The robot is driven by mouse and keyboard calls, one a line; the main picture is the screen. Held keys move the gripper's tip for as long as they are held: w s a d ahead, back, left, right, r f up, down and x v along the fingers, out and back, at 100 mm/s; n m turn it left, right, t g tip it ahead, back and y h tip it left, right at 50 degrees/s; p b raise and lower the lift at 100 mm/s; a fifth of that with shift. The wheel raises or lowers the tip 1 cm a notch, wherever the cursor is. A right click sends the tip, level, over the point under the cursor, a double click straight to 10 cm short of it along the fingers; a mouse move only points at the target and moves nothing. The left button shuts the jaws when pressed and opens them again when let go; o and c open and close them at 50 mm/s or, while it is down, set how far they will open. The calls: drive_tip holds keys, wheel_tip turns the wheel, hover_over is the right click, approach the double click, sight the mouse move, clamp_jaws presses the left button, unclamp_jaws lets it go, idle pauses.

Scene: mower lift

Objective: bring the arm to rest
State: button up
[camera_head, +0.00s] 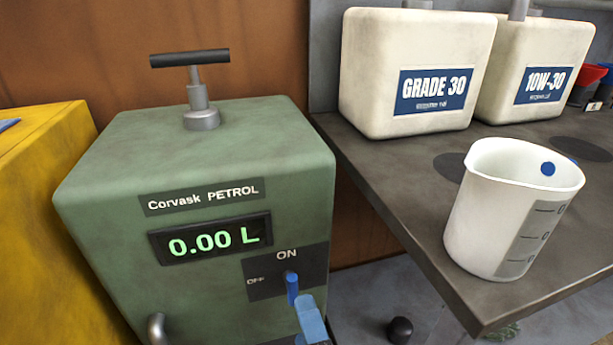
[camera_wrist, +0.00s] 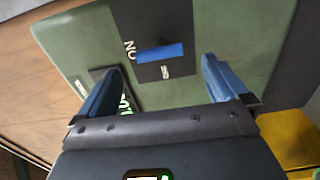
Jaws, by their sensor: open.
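My gripper (camera_wrist: 162,66) is open, with its two blue fingers apart and nothing between them in the wrist view. In the head view, part of my gripper (camera_head: 311,322) shows at the bottom edge, just below the blue switch lever (camera_head: 292,288) on the green Corvask petrol pump (camera_head: 120,215). The lever also shows in the wrist view (camera_wrist: 160,54), beyond the gap between the fingertips. It points towards the ON label. I cannot tell whether a finger touches it. The rest of my arm is hidden in the head view.
The pump's display (camera_head: 212,239) reads 0.00 L; a T-handle (camera_head: 190,58) stands on top. On the dark bench (camera_head: 400,190) at right are a white measuring jug (camera_head: 490,225), a GRADE 30 container (camera_head: 415,45) and a 10W-30 container (camera_head: 540,50). A yellow body (camera_head: 60,200) stands left.

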drive_tip(key=s+d+f+m+g+h, duration=0.15)
drive_tip(key=s+d+f+m, duration=0.25)
drive_tip(key=s+d+m, duration=0.65)
drive_tip(key=s+d+r+m+h, duration=0.1)
drive_tip(key=s+d+r+m, duration=0.2)
drive_tip(key=s, duration=0.5)
drive_tip(key=s+d+r+m+h, duration=0.1)
drive_tip(key=s+d+r+m, duration=0.15)
drive_tip(key=s+d, duration=0.35)
drive_tip(key=s+d+r+m+g+h, duration=0.1)
drive_tip(key=s+d+r+m+h, duration=0.15)
drive_tip(key=s+m, duration=0.3)
wheel_tip(320, 180, up, 16)
drive_tip(key=y+p, duration=0.1)
drive_tip(key=p, duration=1.5)
drive_tip(key=shift+a+r, duration=0.2)
drive_tip(key=shift+a, duration=0.15)
